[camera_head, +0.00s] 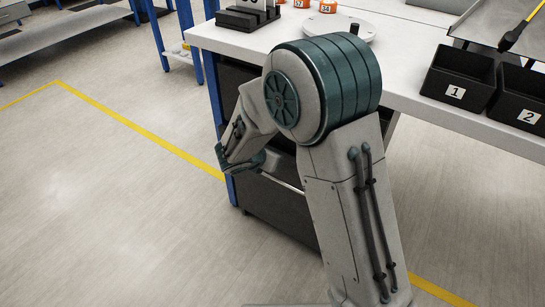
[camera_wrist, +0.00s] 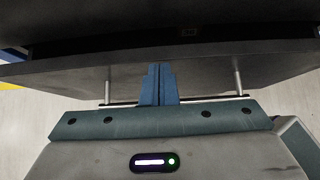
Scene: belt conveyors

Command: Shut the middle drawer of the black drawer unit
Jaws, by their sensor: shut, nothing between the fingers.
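The black drawer unit (camera_head: 275,212) stands under the white workbench; my arm hides much of it. A silver bar handle (camera_head: 283,184) shows on its front, just right of my gripper. In the wrist view, a dark drawer front (camera_wrist: 80,70) spans the picture, with a handle on two metal posts (camera_wrist: 238,84). My gripper (camera_wrist: 160,68) is shut and empty, its blue fingers between the posts, with the tips at or very near the drawer front; contact is unclear. The fingers are not clearly visible in the head view. How far the drawer stands out is unclear.
The white workbench (camera_head: 420,108) overhangs the unit. Black bins marked 1 (camera_head: 456,92) and 2 (camera_head: 528,116) sit at its right edge. A blue leg (camera_head: 215,105) stands left of the unit. The floor to the left is clear, with a yellow line (camera_head: 130,122).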

